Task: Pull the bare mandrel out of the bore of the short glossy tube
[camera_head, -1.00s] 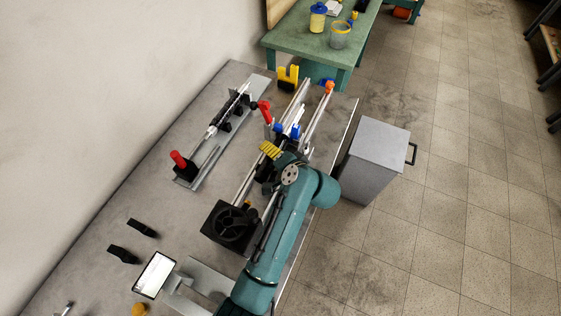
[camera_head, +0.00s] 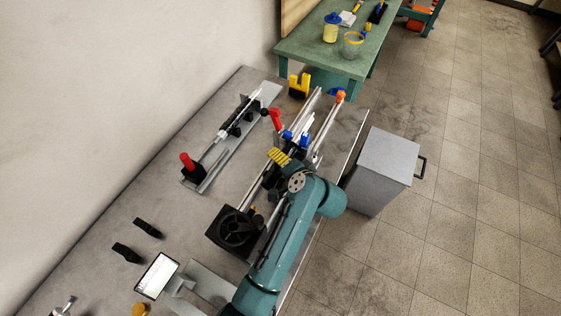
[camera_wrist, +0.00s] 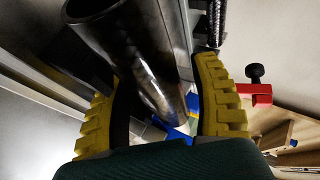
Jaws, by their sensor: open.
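My gripper (camera_head: 279,156) is over the twin-rail fixture on the bench in the head view. In the wrist view its yellow ridged fingers (camera_wrist: 160,105) stand apart, open. A glossy dark tube (camera_wrist: 140,50) runs between them, with a gap on at least the right side; its near end is at the top left. I cannot tell whether it is the short glossy tube, nor pick out the bare mandrel inside it. A separate fixture (camera_head: 208,165) on the left carries a rod with a dark section (camera_head: 235,122); a dark patterned rod also shows in the wrist view (camera_wrist: 215,22).
A red clamp handle (camera_head: 276,118) stands close beyond the gripper. A black fan-like unit (camera_head: 236,231) is at the rails' near end. A yellow-black holder (camera_head: 299,85) is at the far end. A grey cabinet (camera_head: 385,165) stands right of the bench.

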